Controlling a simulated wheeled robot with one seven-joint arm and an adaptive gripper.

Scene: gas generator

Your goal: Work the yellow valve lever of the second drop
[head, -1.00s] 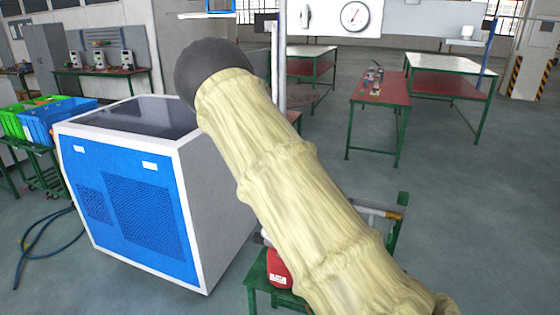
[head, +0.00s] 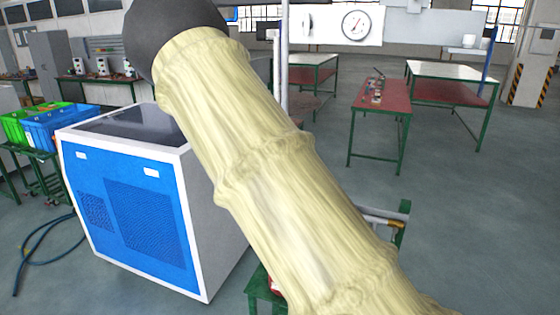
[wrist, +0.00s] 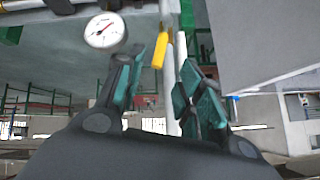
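In the wrist view a yellow valve lever (wrist: 160,50) hangs beside a light vertical pipe (wrist: 169,90), near the top middle. My gripper (wrist: 164,74) is open, with its two teal-padded fingers apart. The lever and pipe show in the gap between the fingers, and the lever's lower end is near the left fingertip. I see no clear contact, and the distance in depth is hard to judge. In the head view my sleeved arm crosses the middle, and neither the gripper nor the lever can be seen there.
A round gauge (wrist: 105,30) is left of the lever. In the head view, a blue-fronted machine (head: 140,205) stands left of my arm, and a white panel with a gauge (head: 340,25) is behind it.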

